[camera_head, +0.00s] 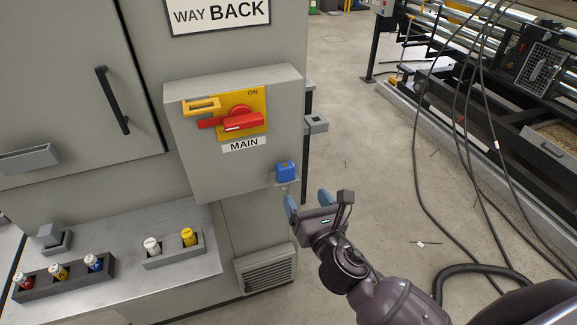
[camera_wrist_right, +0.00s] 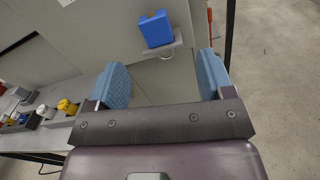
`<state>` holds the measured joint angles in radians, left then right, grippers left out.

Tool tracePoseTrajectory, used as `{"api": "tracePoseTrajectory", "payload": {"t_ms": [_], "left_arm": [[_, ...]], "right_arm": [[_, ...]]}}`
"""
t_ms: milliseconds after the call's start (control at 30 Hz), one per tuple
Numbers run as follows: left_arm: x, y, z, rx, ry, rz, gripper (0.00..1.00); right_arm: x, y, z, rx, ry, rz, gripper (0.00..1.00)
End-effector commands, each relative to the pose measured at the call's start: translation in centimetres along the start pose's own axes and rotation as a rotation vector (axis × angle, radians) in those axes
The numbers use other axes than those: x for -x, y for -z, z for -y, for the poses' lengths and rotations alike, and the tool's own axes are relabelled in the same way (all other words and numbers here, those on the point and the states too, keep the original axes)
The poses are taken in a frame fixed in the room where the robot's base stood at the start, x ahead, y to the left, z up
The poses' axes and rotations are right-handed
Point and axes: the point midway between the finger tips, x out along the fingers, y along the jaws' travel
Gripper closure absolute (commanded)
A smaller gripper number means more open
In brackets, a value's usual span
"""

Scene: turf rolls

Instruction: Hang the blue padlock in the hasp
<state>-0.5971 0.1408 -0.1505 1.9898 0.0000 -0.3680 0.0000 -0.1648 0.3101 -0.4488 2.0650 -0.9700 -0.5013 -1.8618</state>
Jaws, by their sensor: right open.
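The blue padlock (camera_head: 285,171) sits at a small grey ledge on the lower right of the grey switch box (camera_head: 190,160). It also shows in the right wrist view (camera_wrist_right: 155,29), with a thin metal loop below the ledge. A red switch handle (camera_head: 235,122) lies across a yellow plate on the box front, with a yellow slotted bracket (camera_head: 202,106) at its upper left. I cannot tell for sure which part is the hasp. My right gripper (camera_head: 307,201) is open and empty, just below and right of the padlock, its blue fingers (camera_wrist_right: 161,80) apart. My left gripper is out of view.
A metal shelf (camera_head: 130,285) at lower left bears a dark tray (camera_head: 65,279) and a grey tray (camera_head: 174,252) with coloured, capped items. Black cables (camera_head: 415,150) hang at right before a machine. A grey box (camera_head: 316,124) juts out beside the cabinet. The floor between is mostly clear.

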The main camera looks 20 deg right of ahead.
Motion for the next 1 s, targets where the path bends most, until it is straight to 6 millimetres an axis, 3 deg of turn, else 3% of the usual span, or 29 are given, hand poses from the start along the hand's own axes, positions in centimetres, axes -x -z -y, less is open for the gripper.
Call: {"api": "tracePoseTrajectory", "payload": {"t_ms": [267, 500, 833, 1000], "left_arm": [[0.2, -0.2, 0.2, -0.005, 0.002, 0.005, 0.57], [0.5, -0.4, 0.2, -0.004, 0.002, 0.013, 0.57], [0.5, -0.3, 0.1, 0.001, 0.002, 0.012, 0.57], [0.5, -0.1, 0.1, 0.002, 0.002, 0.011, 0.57]], "right_arm": [[-0.6, 0.0, 0.1, 0.149, 0.004, 0.0, 0.26], [-3.9, 0.0, 0.0, 0.148, 0.003, -0.001, 0.26], [-6.3, 0.0, -0.2, 0.145, 0.004, -0.001, 0.26], [-8.6, 0.0, -0.7, 0.143, 0.004, -0.001, 0.26]]}}
